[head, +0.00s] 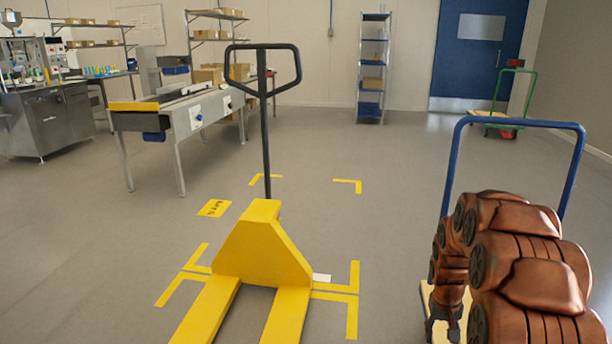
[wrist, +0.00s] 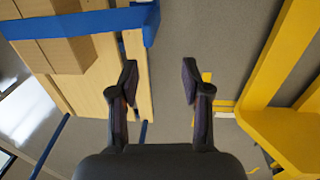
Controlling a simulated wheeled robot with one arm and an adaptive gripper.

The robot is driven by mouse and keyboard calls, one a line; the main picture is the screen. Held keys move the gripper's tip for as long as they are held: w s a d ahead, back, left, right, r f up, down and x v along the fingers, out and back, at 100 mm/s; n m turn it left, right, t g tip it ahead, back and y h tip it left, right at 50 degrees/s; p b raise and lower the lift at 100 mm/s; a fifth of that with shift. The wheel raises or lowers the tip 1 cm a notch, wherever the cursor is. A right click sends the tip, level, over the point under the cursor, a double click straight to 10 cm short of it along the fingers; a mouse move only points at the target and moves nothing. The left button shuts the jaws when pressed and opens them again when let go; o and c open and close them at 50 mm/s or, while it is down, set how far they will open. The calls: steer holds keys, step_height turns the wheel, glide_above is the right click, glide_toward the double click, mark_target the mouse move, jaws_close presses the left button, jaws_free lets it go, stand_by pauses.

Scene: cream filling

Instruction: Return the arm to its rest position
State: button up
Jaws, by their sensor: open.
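My arm (head: 530,270) is folded at the lower right in the head view, in front of a cart with a blue handle. The grey floor shows through the gap.
A yellow pallet jack (head: 262,250) stands in the middle; it also shows in the wrist view (wrist: 270,130). The cart's blue handle (head: 520,124) rises on the right. Cardboard boxes (wrist: 65,50) lie on its wooden deck. Open floor (head: 400,170) lies beyond.

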steer(key=s+a+r+p, duration=0.3)
steer(key=a+r, duration=0.1)
steer(key=r, duration=0.4)
steer(key=s+a+r+p, duration=0.3)
steer(key=r+p, duration=0.1)
steer(key=r, duration=0.4)
steer(key=s+a+r+n+p, duration=0.1)
steer(key=s+a+r+p, duration=0.3)
steer(key=s+r+p, duration=0.2)
steer(key=s+a+r+n+g+p, duration=0.1)
steer(key=s+a+r+p, duration=0.4)
steer(key=s+r, duration=0.6)
steer(key=s+a+r+y+p, duration=0.1)
steer(key=s+a+r+p, duration=0.4)
steer(key=s+r, duration=0.4)
steer(key=shift+r+n+p, duration=0.4)
steer(key=shift+r+p, duration=0.1)
steer(key=shift+p, duration=0.3)
steer(key=shift+s, duration=0.1)
